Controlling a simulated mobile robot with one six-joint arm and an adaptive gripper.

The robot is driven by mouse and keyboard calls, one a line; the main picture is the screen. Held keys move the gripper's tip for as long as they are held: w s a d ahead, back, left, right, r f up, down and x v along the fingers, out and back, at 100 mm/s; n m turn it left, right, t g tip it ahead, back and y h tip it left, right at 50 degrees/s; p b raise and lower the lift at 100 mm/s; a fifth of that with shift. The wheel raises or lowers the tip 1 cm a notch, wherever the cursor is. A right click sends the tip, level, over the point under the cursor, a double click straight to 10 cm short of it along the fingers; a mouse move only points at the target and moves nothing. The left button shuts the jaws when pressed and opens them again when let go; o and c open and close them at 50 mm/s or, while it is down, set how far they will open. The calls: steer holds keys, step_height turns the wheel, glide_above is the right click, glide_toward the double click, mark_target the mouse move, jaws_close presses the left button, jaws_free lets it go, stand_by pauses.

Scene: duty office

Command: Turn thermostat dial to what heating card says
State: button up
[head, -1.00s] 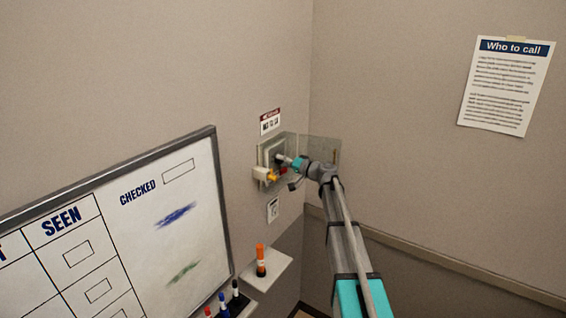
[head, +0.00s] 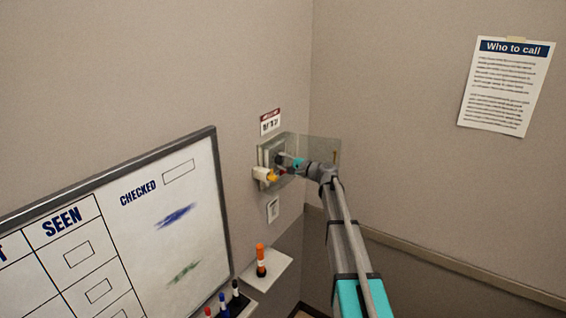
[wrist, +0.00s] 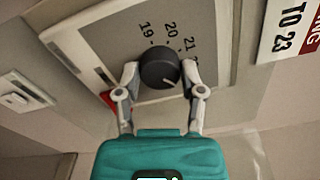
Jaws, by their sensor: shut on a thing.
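The thermostat (wrist: 100,33) is a pale wall box, also seen in the head view (head: 267,152). Its round dark dial (wrist: 158,64) has a short light pointer mark at its lower right in the wrist view. The numbers 19, 20 and 21 show around the dial; any beyond 21 are hidden by a finger or cannot be read. My gripper (wrist: 160,74) is shut on the dial, one finger on each side; it also shows in the head view (head: 289,161). The heating card (wrist: 288,30) above the thermostat is cut off and shows "TO 23"; it is small in the head view (head: 270,122).
A clear cover (head: 325,150) stands open to the right of the thermostat. A white and yellow item (head: 264,175) sits at its lower left. A light switch (head: 273,209) is below.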

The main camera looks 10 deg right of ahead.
steer(key=shift+w, duration=0.1)
stand_by(0.4)
steer(key=o, duration=1.1)
steer(key=shift+o, duration=0.2)
steer(key=v, duration=1.2)
